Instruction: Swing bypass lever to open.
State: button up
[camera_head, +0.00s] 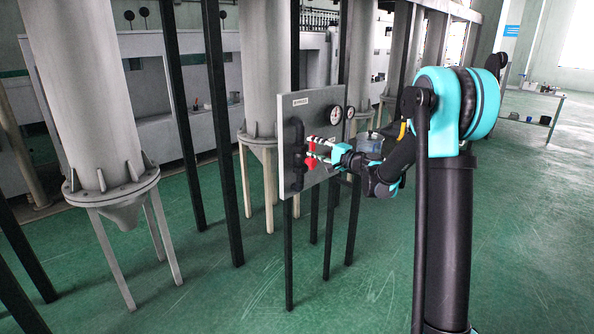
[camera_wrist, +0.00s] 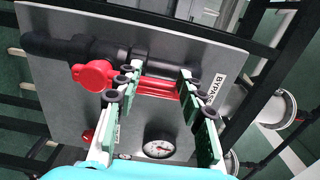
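The bypass lever (camera_wrist: 90,75) is red, with a round hub and a handle running right along a black pipe (camera_wrist: 60,47) in the wrist view. Its red also shows at the panel face in the head view (camera_head: 311,161). My gripper (camera_wrist: 159,80) is at the lever, its two fingers spread well apart. The left finger crosses in front of the handle near the hub and the right finger is near the handle's far end. Whether they touch it I cannot tell. In the head view my gripper (camera_head: 322,150) is close against the panel, and its fingertips are hard to make out.
The grey panel (camera_head: 325,107) stands on dark posts. It bears a BYPASS label (camera_wrist: 213,86), a dial gauge (camera_wrist: 160,146) and a small red knob (camera_wrist: 88,135). Dark posts and a pale tank (camera_head: 85,90) stand to the left. The green floor in front is clear.

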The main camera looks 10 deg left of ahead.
jog(key=d, duration=0.3)
jog(key=shift+s+t, duration=0.15)
jog(key=shift+t, duration=0.15)
jog(key=shift+s+d, duration=0.85)
jog(key=shift+s, duration=0.25)
jog(key=shift+s, duration=0.1)
jog(key=s+d+f+n+g+h, duration=0.2)
jog(key=s+d+f+h, duration=0.2)
jog(key=s, duration=0.9)
jog(key=s+d+f+n+g+h, duration=0.2)
jog(key=s+d+f+h, duration=0.3)
jog(key=s+d+f, duration=0.5)
jog(key=s+d+f+n+g+h, duration=0.3)
jog(key=s+d+f+h, duration=0.2)
jog(key=s, duration=1.2)
notch_tip(320, 180, down, 4)
jog(key=d, duration=0.2)
jog(key=shift+s+d, duration=0.3)
